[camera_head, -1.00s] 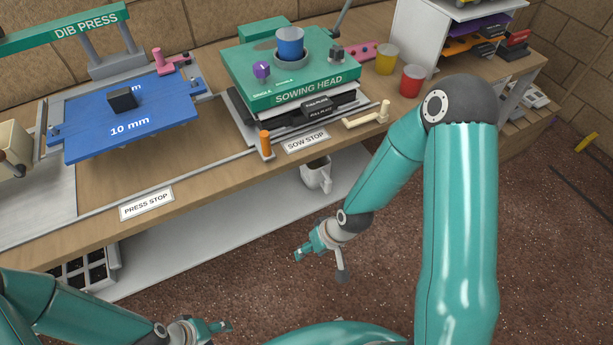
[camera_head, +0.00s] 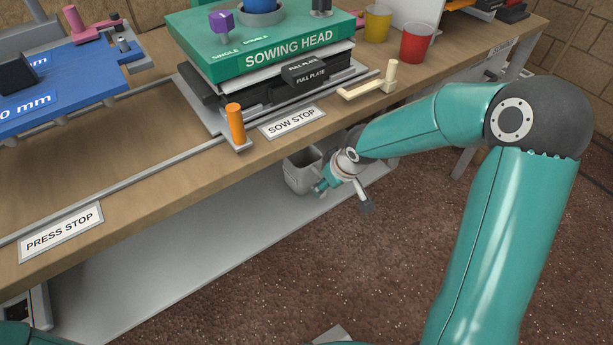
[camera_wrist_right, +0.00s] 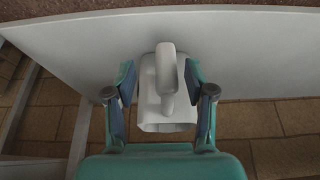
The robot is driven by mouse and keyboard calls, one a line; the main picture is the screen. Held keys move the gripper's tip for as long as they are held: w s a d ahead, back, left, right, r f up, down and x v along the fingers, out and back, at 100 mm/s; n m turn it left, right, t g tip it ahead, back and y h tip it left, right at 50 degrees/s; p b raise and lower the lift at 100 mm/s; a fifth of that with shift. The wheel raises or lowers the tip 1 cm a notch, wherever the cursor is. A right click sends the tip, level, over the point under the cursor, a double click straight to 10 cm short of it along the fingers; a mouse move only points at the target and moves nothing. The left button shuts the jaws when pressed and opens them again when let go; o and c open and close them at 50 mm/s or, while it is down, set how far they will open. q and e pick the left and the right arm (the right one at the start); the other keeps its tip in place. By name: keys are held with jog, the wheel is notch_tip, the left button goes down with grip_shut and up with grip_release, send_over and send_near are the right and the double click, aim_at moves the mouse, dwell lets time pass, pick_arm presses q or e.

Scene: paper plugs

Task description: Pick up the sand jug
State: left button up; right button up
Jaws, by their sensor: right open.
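The sand jug (camera_head: 301,174) is a pale grey-white jug standing on the low shelf under the bench. My right gripper (camera_head: 322,186) is at its right side in the head view, partly covering it. In the right wrist view the jug (camera_wrist_right: 150,115) lies between the two spread fingers of the right gripper (camera_wrist_right: 161,85), its handle up the middle between them. The fingers are open on either side of it; I cannot tell whether either touches. My left gripper is out of view. The jug's contents are not visible.
The bench edge with the SOW STOP label (camera_head: 292,122) overhangs the shelf above the jug. An orange peg (camera_head: 235,122), the green sowing head (camera_head: 250,62) and a red cup (camera_head: 417,43) are on the bench.

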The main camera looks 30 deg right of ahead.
jog(key=x, duration=0.1)
jog(key=b+x, duration=0.1)
jog(key=x, duration=0.2)
jog(key=shift+w+a+f+b, duration=0.15)
jog(key=shift+a+f+b, duration=0.1)
jog(key=shift+a+b, duration=0.15)
grip_shut()
